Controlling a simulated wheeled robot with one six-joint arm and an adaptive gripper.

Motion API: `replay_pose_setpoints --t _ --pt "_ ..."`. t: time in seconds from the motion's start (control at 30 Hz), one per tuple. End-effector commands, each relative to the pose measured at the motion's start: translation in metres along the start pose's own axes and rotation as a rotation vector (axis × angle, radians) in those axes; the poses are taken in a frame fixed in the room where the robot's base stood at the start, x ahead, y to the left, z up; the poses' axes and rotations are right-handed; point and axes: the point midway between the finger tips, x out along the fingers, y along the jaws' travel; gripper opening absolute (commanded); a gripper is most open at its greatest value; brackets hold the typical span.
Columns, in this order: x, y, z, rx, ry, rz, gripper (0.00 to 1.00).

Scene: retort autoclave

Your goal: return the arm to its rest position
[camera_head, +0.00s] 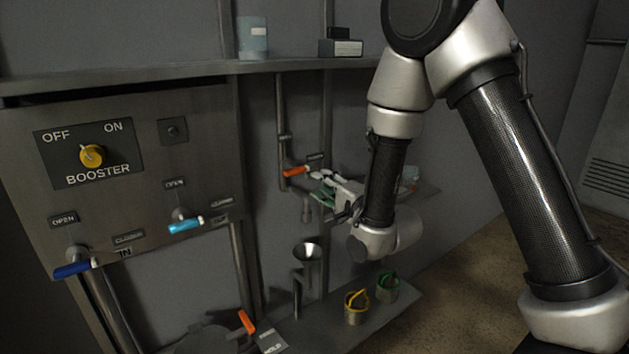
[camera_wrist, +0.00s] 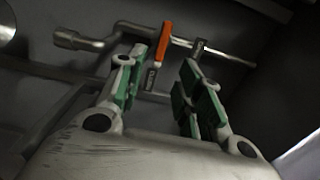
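My gripper (camera_head: 325,190) has green-padded fingers and points left toward the wall panel, in front of the pipes. In the wrist view my gripper (camera_wrist: 163,75) shows its two fingers spread well apart, with nothing held between them. An orange-handled valve (camera_wrist: 164,42) shows beyond the fingertips in the wrist view. In the head view the orange handle (camera_head: 296,171) lies just to the upper left of the fingers. I cannot tell how large the gap is. My arm is bent, with its forearm hanging down at the centre right.
A booster panel (camera_head: 200,125) with a yellow knob (camera_head: 93,155) and blue handles (camera_head: 72,269) fills the left. A shelf (camera_head: 180,75) runs above. Open floor lies at right.

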Motion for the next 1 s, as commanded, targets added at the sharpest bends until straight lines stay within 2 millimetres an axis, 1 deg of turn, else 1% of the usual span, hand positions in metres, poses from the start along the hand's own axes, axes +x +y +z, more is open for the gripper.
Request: replay_pose_setpoints --t 0.1,0.37,0.43,0.47,0.57,0.6,0.63,0.67,0.7,0.77,0.8,0.87,0.9,0.93,0.97,1.0 --pt "-0.004 0.000 0.000 0.000 0.000 0.000 0.36" --pt "-0.004 0.000 0.000 -0.004 0.000 0.000 0.36" --pt "-0.004 0.001 0.000 -0.039 0.000 0.005 0.36" --pt "-0.004 0.006 0.000 -0.070 0.000 0.026 0.36" --pt "-0.008 0.046 -0.001 -0.224 -0.017 0.193 0.36" --pt "-0.014 0.068 -0.002 -0.300 -0.037 0.290 0.36" --pt "-0.021 0.086 -0.002 -0.358 -0.058 0.369 0.36" --pt "-0.029 0.105 -0.003 -0.418 -0.086 0.454 0.36" --pt "-0.043 0.125 -0.003 -0.497 -0.132 0.562 0.36" --pt "-0.064 0.143 -0.005 -0.607 -0.209 0.703 0.36" --pt "-0.080 0.148 -0.009 -0.674 -0.262 0.787 0.36" --pt "-0.106 0.149 -0.016 -0.761 -0.347 0.902 0.36" --pt "-0.125 0.146 -0.022 -0.810 -0.404 0.972 0.36" --pt "-0.139 0.141 -0.026 -0.844 -0.449 1.020 0.36" --pt "-0.154 0.135 -0.031 -0.874 -0.496 1.066 0.36" --pt "-0.175 0.124 -0.038 -0.907 -0.556 1.121 0.36"
